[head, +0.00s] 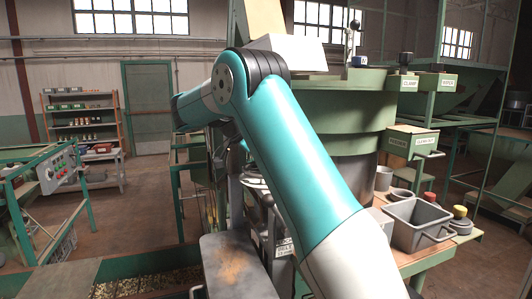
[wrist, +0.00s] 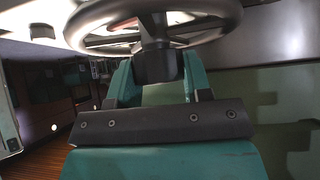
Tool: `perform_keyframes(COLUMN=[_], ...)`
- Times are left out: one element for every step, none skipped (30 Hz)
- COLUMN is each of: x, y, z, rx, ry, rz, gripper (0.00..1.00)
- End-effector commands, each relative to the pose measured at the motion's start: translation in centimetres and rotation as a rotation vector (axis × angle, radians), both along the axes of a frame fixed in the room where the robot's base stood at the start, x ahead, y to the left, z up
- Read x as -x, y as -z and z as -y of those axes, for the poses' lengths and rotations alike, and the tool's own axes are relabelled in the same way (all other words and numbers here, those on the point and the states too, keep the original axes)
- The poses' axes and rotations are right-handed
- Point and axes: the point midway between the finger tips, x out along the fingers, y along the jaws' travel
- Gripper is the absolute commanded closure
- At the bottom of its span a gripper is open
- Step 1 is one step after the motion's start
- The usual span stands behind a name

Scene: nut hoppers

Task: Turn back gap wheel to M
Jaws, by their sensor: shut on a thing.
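A grey handwheel (wrist: 212,30) with a broad rim and spokes fills the top of the wrist view; I take it to be the gap wheel. Its upper part is cut off by the frame. My gripper (wrist: 157,72) is just below it, with a teal finger on each side of the dark hub piece (wrist: 155,60), shut on it. No M mark or pointer shows in the wrist view. In the head view my teal arm reaches across the middle, and my gripper is hidden behind it.
Right of my arm stands a large green round machine (head: 345,108), with boxes labelled CLAMP (head: 408,83) and HOPPER (head: 450,82). A grey bin (head: 416,222) sits on the bench at right. A rust-stained grey plate (head: 232,268) lies below my arm. Open floor shows at left.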

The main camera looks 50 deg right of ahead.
Motion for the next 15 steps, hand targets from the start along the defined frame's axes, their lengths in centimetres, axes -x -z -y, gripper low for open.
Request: perform_keyframes(x=[-0.03, -0.03, -0.03, -0.03, -0.03, -0.02, -0.03, -0.03, -0.03, -0.03, -0.03, -0.03, -0.03, -0.03, -0.02], y=[0.00, 0.00, 0.01, 0.02, 0.03, 0.03, 0.04, 0.04, 0.04, 0.04, 0.03, 0.04, 0.04, 0.04, 0.03], z=[-0.01, -0.01, -0.01, -0.01, -0.01, -0.02, -0.01, -0.01, -0.01, -0.01, -0.01, -0.01, -0.01, -0.01, 0.00], rx=[-0.001, -0.001, -0.001, -0.001, -0.001, -0.001, -0.001, -0.001, -0.001, -0.001, -0.001, -0.001, -0.001, -0.001, -0.001], ry=[0.003, 0.004, 0.004, 0.004, 0.004, 0.004, 0.004, 0.004, 0.004, 0.004, 0.004, 0.004, 0.003, 0.003, 0.003], rz=[0.001, 0.001, 0.001, 0.001, 0.001, 0.001, 0.001, 0.001, 0.001, 0.001, 0.001, 0.001, 0.001, 0.001, 0.001], gripper=[0.79, 0.79, 0.79, 0.79, 0.79, 0.79, 0.79, 0.79, 0.79, 0.79, 0.79, 0.50, 0.43, 0.36, 0.29])
